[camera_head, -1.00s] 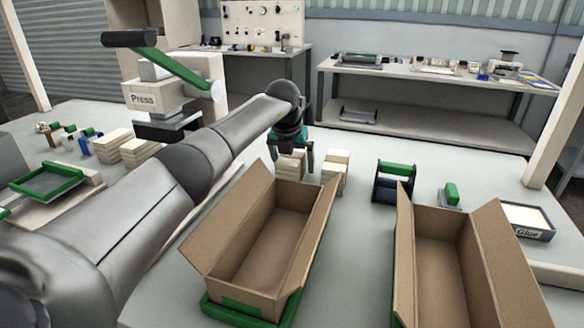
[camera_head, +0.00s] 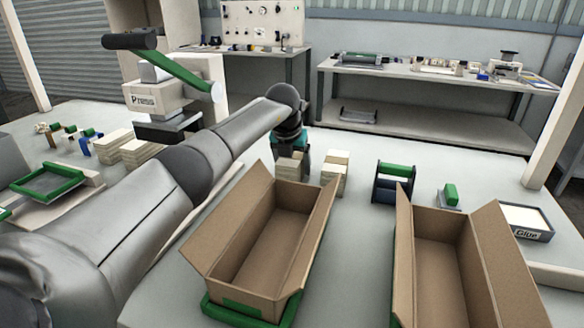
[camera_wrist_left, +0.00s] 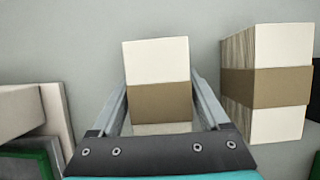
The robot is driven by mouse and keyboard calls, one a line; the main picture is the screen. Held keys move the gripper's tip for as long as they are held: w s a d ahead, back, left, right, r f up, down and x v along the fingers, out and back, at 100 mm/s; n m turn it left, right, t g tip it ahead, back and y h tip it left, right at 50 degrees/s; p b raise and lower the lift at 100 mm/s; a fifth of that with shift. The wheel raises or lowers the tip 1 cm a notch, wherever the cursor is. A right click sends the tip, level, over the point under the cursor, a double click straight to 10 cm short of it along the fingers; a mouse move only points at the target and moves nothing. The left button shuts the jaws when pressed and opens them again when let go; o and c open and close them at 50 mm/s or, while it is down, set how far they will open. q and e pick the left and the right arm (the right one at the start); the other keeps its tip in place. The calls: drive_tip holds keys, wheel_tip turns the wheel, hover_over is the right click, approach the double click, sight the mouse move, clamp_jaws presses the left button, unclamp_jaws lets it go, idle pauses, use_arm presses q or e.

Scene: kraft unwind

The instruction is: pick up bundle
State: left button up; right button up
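The bundle (camera_head: 290,168) is a small stack of cream sheets with a brown paper band, standing on the table behind the left cardboard box. In the left wrist view the bundle (camera_wrist_left: 158,62) sits between the two fingers of my left gripper (camera_wrist_left: 160,95), which lie against its sides. In the head view my left gripper (camera_head: 291,154) is over the bundle and its fingertips are partly hidden. A second banded bundle (camera_head: 335,172) stands just to the right and also shows in the wrist view (camera_wrist_left: 266,85), apart from the gripper. My right gripper is not in view.
Two open cardboard boxes (camera_head: 232,245) (camera_head: 436,270) stand in front. A green-ended holder (camera_head: 394,182), a green-handled tool (camera_head: 451,195) and a glue tray (camera_head: 524,222) are to the right. A press (camera_head: 160,98) and stacked sheets (camera_head: 132,146) are at left.

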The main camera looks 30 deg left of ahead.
use_arm(q)
drive_tip(key=c, duration=1.1)
